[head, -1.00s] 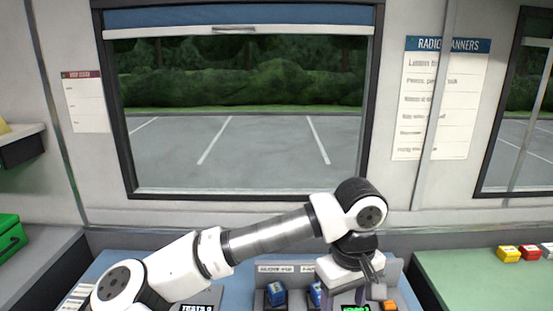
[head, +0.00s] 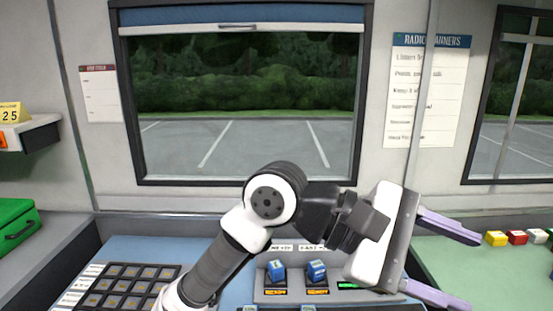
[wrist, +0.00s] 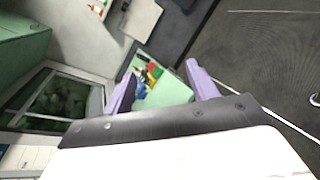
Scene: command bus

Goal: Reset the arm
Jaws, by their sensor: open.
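My gripper (head: 447,262) is raised above the desk at the right of the head view, with its two purple fingers pointing right. The fingers are spread apart with nothing between them. In the wrist view my gripper (wrist: 160,85) is also open, and the green counter with small coloured things lies far beyond the fingers. My arm is bent, its elbow near the middle of the head view.
Two blue blocks (head: 317,270) stand on a grey console behind my arm. A dark keypad (head: 130,287) lies at the left. Coloured blocks (head: 517,238) sit on the green counter (head: 450,255). A green case (head: 15,225) stands at far left. A window (head: 240,110) is behind.

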